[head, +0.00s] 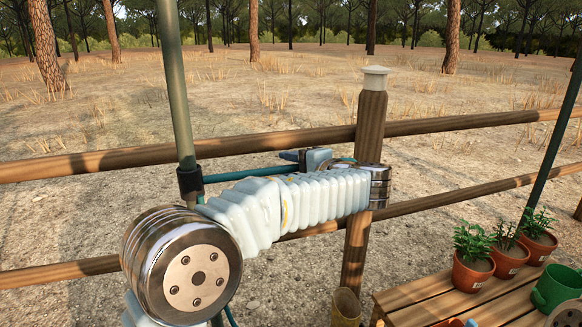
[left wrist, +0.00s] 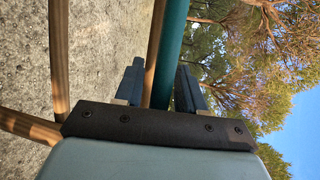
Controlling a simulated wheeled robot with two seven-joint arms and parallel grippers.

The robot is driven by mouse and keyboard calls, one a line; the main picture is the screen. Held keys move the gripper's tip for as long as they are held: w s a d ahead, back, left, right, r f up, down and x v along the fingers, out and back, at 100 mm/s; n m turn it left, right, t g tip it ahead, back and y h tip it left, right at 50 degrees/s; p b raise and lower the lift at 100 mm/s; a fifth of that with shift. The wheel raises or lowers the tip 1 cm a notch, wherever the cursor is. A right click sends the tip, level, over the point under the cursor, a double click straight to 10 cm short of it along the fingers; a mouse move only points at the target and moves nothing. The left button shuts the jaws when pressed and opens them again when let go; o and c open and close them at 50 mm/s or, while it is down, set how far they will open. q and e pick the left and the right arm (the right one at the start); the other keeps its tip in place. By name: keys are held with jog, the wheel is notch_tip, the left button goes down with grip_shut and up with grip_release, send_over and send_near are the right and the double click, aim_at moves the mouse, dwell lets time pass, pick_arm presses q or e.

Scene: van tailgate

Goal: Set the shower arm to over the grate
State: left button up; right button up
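The shower arm (head: 245,172) is a teal tube that runs from a dark clamp (head: 190,181) on the green upright post rightward toward my left gripper (head: 290,157). In the left wrist view, the tube (left wrist: 174,45) shows between the two dark fingers of the left gripper (left wrist: 160,78). The fingers stand apart, with a gap beside the tube, so the gripper is open. I cannot tell whether either finger touches the tube. My white left forearm hides part of the scene below the tube. The grate is not visible. My right gripper is not in view.
A wooden rail fence with a capped post (head: 371,115) stands close behind the left gripper. A slatted bench (head: 440,305) at lower right holds potted plants (head: 473,262) and a green watering can (head: 556,288). A brown pot (head: 346,308) stands by the fence post.

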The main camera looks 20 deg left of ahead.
pick_arm(q)
grip_shut()
jog(key=shift+s+d+f+t+b, duration=0.2)
jog(key=shift+s+d+t+b, duration=0.2)
jog(key=shift+b, duration=0.25)
jog(key=s+d+m+t+h+b, duration=0.4)
jog(key=s+m+h+b, duration=0.3)
jog(key=s, duration=0.4)
jog(key=shift+r+t+b, duration=0.15)
jog(key=shift+t+b, duration=0.45)
jog(key=shift+b, duration=0.05)
jog(key=shift+o, duration=0.8)
grip_release()
